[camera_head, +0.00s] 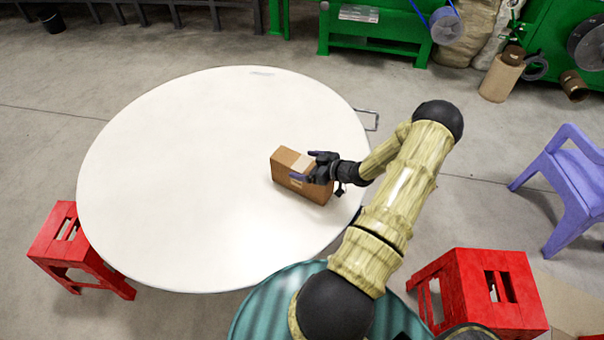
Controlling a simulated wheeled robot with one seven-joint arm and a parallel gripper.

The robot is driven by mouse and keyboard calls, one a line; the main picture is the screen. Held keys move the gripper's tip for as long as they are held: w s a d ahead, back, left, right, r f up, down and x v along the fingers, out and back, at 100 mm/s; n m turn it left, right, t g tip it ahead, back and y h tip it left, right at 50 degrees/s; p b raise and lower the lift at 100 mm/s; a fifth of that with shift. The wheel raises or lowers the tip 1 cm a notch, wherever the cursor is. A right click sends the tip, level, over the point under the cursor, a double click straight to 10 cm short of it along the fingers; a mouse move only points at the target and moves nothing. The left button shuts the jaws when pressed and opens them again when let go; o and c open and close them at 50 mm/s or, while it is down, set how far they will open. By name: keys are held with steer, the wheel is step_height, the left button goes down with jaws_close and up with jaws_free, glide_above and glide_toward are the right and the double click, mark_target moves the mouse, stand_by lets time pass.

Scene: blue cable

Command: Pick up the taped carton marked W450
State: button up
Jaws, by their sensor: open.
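The taped carton (286,174) is a small brown box with a paler tape strip over its top. It stands on the round white table (190,160), near the table's right side. My gripper (305,167) is at the carton's upper right side, with its dark fingers open and overlapping the top of the box in the picture. I cannot tell whether a finger touches it. The gripper hides the right part of the carton. The marking W450 is too small to read.
Red stools stand at the lower left (68,250) and lower right (490,290) of the table. A purple chair (570,175) is at the right. Green machinery (375,30) stands at the back. The table's left and middle are clear.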

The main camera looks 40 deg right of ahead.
stand_by(0.5)
steer(key=c, duration=2)
steer(key=shift+r, duration=0.1)
step_height(320, 180, up, 10)
steer(key=b, duration=0.1)
steer(key=shift+b, duration=0.35)
